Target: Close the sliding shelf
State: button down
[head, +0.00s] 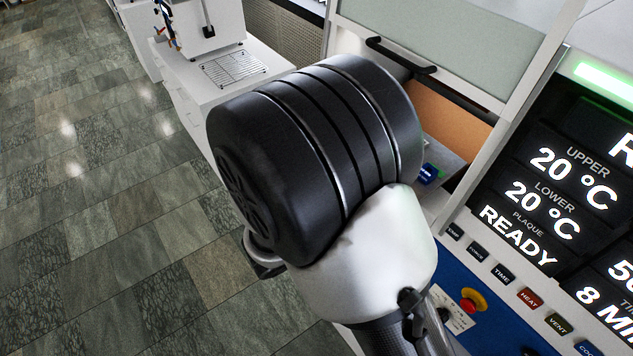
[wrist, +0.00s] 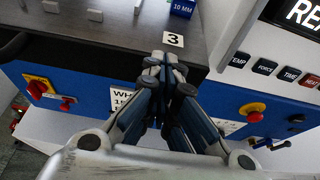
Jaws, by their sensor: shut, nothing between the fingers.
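The sliding shelf (wrist: 110,35) is a dark grey plate across the top of the wrist view, with a white "3" label (wrist: 173,39) near its front edge. A blue block marked 10 MM (wrist: 182,8) stands on it. My gripper (wrist: 164,66) is shut and empty, its fingertips at the shelf's front edge just below the label. I cannot tell whether they touch it. In the head view my arm hides the gripper and most of the shelf. A grey strip of the shelf (head: 451,160) shows right of the arm, below the press opening.
Below the shelf is a blue panel with a red switch (wrist: 38,87) and a red emergency button (wrist: 254,113). A raised door with a black handle (head: 401,55) is above the opening. The lit display (head: 560,190) is at right. Open tiled floor (head: 90,200) lies left.

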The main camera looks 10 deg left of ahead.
jog(key=shift+w+d, duration=0.75)
jog(key=shift+w, duration=0.05)
jog(key=shift+w+d+b, duration=0.3)
jog(key=shift+w+d, duration=0.6)
jog(key=shift+w, duration=0.15)
jog(key=shift+w+d+b, duration=0.25)
jog(key=shift+w+d, duration=0.6)
jog(key=shift+w, duration=0.2)
jog(key=shift+w+d, duration=0.1)
jog(key=shift+w+d+b, duration=0.5)
jog(key=shift+w+d, duration=1.2)
jog(key=shift+w, duration=0.3)
jog(key=shift+w+d+b, duration=0.5)
jog(key=shift+w+d, duration=1.3)
jog(key=shift+w, duration=0.3)
jog(key=shift+s+a, duration=1.3)
jog(key=shift+s, duration=0.25)
jog(key=shift+s+a, duration=1.35)
jog(key=shift+s, duration=0.15)
jog(key=shift+s+a, duration=1.3)
jog(key=shift+s, duration=0.25)
